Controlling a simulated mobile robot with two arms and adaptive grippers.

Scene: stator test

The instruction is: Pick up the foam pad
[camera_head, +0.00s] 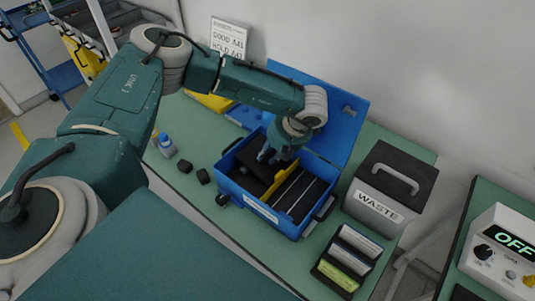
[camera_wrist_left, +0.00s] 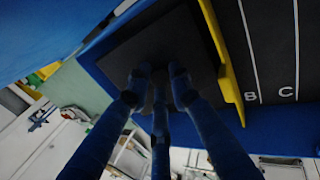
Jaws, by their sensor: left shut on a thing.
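The foam pad (camera_head: 248,172) is a dark, flat block at the left side of the open blue case (camera_head: 262,211), beside the yellow divider (camera_head: 281,180). In the left wrist view the foam pad (camera_wrist_left: 133,52) is a dark square next to the yellow divider (camera_wrist_left: 222,55). My left gripper (camera_head: 268,156) points down over the pad. Its fingers (camera_wrist_left: 155,90) are shut on the pad, hiding part of it. I cannot tell whether the pad is clear of the case floor. My right gripper is not in view.
Right of the divider are dark slots with white lines, lettered B and C (camera_wrist_left: 287,92). The blue lid (camera_head: 345,118) stands open behind. A grey WASTE bin (camera_head: 380,205) and a card holder (camera_head: 345,262) stand right.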

